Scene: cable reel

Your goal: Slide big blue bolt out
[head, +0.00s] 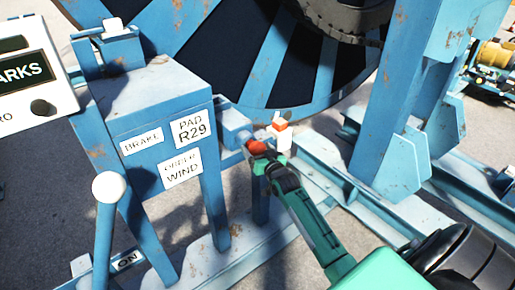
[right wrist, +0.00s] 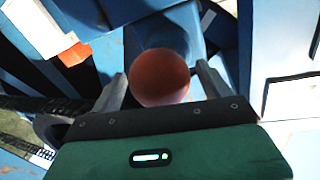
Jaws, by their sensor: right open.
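The red ball knob (head: 257,147) sits at the near end of a blue block-shaped part (head: 232,124), apparently the big blue bolt, beside the blue brake stand. My right gripper (head: 262,158) is open at the knob. In the right wrist view the red knob (right wrist: 160,78) lies between the two open fingers, with small gaps visible beside it. The blue part (right wrist: 165,32) runs away behind the knob. How far the bolt reaches into its housing is hidden. My left gripper is not in view.
A white-and-orange piece (head: 281,134) stands just right of the knob. The blue brake stand (head: 155,100) is to the left, with a white-knobbed lever (head: 108,188). The large reel (head: 290,60) rises behind. Blue floor rails (head: 350,190) run at right.

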